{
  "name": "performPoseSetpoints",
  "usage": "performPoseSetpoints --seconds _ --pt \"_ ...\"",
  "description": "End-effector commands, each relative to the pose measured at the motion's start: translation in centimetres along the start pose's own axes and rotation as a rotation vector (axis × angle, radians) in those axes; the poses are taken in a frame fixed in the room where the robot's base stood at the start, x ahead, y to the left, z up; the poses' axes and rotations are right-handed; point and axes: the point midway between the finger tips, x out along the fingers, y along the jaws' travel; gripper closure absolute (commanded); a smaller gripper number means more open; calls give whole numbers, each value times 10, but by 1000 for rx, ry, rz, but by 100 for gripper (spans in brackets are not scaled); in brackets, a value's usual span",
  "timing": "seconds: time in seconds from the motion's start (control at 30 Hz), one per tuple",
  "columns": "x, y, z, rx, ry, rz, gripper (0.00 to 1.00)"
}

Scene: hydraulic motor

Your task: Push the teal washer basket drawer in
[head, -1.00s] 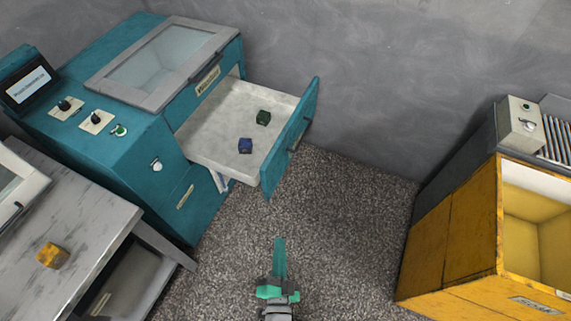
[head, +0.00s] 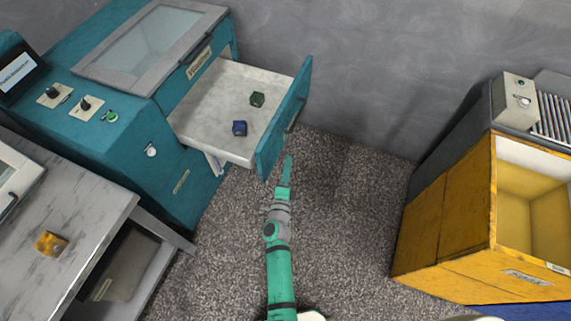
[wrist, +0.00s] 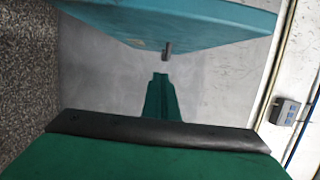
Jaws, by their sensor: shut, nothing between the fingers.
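The teal washer (head: 130,130) stands at the left with its basket drawer (head: 195,138) pulled out to the right. The drawer has a pale tray and a teal front panel (head: 284,118). A dark green cube (head: 257,99) and a blue cube (head: 239,128) lie in the tray. My gripper (head: 288,165) is shut and empty, just outside the drawer front near its lower edge. In the wrist view, the shut fingers (wrist: 161,90) point at the teal panel (wrist: 180,20) and its short dark handle (wrist: 168,48). A gap shows between fingertips and handle.
A grey table with an orange-yellow block (head: 51,244) stands at the lower left. A yellow cabinet (head: 445,220) with an open bin stands at the right, beside a grey roller conveyor (head: 552,120). Speckled floor (head: 350,200) is clear between them.

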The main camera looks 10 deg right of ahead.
Motion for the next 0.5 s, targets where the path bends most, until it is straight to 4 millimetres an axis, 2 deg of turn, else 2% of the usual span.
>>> performPoseSetpoints --seconds 0.1,0.4,0.5 --pt "23 -1 0 0 1 -2 100" --pt "74 -1 0 -2 1 -2 100" --pt "77 0 14 1 -4 -1 100"
